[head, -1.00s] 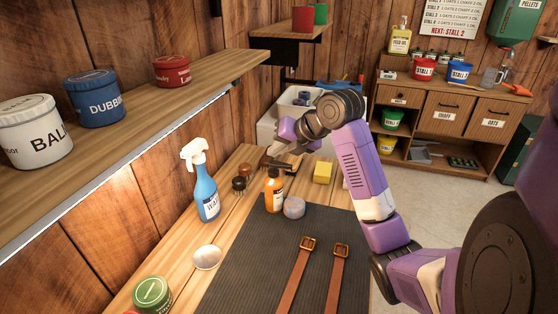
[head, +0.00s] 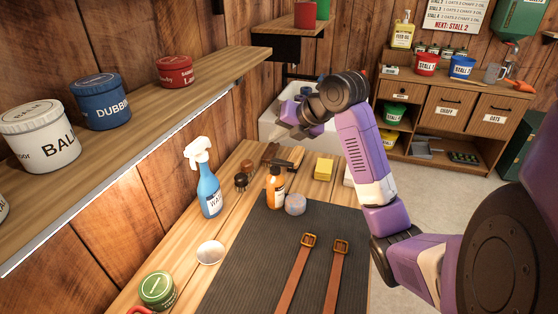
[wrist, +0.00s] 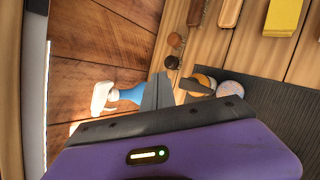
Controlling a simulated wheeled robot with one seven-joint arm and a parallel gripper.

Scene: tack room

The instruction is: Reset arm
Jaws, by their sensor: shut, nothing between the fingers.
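My purple arm reaches over the far end of the wooden workbench (head: 240,166). My gripper (head: 296,132) is shut and empty, held in the air near the white sink (head: 268,125). In the wrist view, my gripper's dark fingers (wrist: 163,92) show above the purple housing, with the bench behind them. The blue spray bottle (head: 208,190) stands upright on the bench at the left. An orange bottle (head: 275,190) and a round pale tin (head: 295,205) stand close together at the mat's far edge. None of these touches my gripper.
A dark mat (head: 265,250) holds two brown leather straps (head: 293,275). A yellow sponge (head: 324,168), brushes (head: 241,180) and a green-lidded tin (head: 157,288) are on the bench. A wall shelf (head: 110,165) with tins overhangs the left. A cabinet (head: 440,140) stands behind, with open floor before it.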

